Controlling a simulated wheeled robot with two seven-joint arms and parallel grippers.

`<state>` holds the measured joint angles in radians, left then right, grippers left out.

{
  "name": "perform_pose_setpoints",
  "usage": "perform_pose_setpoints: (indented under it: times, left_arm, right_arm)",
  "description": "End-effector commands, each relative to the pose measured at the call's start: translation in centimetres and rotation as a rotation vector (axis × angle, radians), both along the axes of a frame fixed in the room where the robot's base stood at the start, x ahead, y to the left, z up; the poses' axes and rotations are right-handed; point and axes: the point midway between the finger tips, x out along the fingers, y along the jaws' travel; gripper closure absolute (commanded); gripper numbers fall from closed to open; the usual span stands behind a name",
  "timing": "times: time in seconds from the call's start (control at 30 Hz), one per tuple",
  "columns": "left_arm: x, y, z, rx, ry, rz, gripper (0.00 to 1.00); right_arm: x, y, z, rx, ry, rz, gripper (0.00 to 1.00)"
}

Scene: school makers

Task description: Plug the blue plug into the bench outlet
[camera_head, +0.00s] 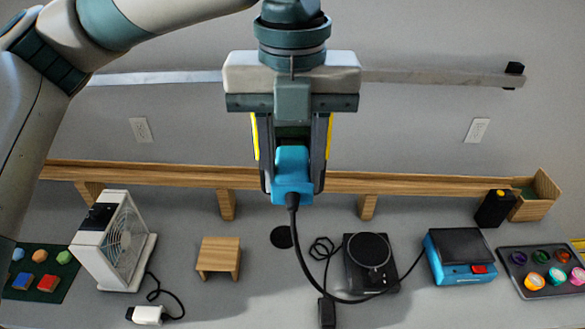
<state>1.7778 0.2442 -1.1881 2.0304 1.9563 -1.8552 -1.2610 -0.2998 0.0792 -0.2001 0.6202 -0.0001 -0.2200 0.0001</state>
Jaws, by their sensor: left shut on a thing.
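The blue plug (292,178) is between the two fingers of my left gripper (291,190), which is shut on it above the bench. Its black cord (305,262) hangs from the plug, loops along the bench and runs toward the blue scale-like device (460,256) at the right. Two white outlets are on the grey wall, a left one (140,130) and a right one (477,131). The plug is apart from both. The plug's prongs are not visible. My right gripper is not in view.
A wooden rail (180,175) runs along the back of the bench. A white fan (112,240), a small wooden stool (219,257), a black device with a round plate (371,262), a black adapter (327,313), a white plug (147,314) and a tray of paint pots (543,270) stand around.

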Motion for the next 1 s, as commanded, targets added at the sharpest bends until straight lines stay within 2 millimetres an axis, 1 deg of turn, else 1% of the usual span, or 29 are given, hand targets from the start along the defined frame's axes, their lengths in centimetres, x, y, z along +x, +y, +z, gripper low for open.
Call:
perform_pose_setpoints:
  times: [0.53,0.57,0.6,0.63,1.0]
  left_arm:
    - [0.86,-0.03,0.02,-0.001,0.002,0.000,0.93]
    - [0.83,-0.02,0.02,-0.001,0.001,-0.001,0.59]
    - [0.83,-0.03,0.02,-0.001,0.001,-0.001,0.49]
    - [0.83,-0.03,0.02,-0.001,0.001,-0.001,0.44]
    - [0.85,-0.02,0.00,0.000,0.001,0.000,0.44]
  right_arm:
    - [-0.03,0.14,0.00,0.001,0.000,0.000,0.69]
    - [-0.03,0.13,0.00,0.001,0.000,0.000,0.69]
    - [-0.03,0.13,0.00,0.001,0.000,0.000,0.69]
    - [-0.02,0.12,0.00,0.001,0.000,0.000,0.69]
    - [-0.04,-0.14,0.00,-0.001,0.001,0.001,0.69]
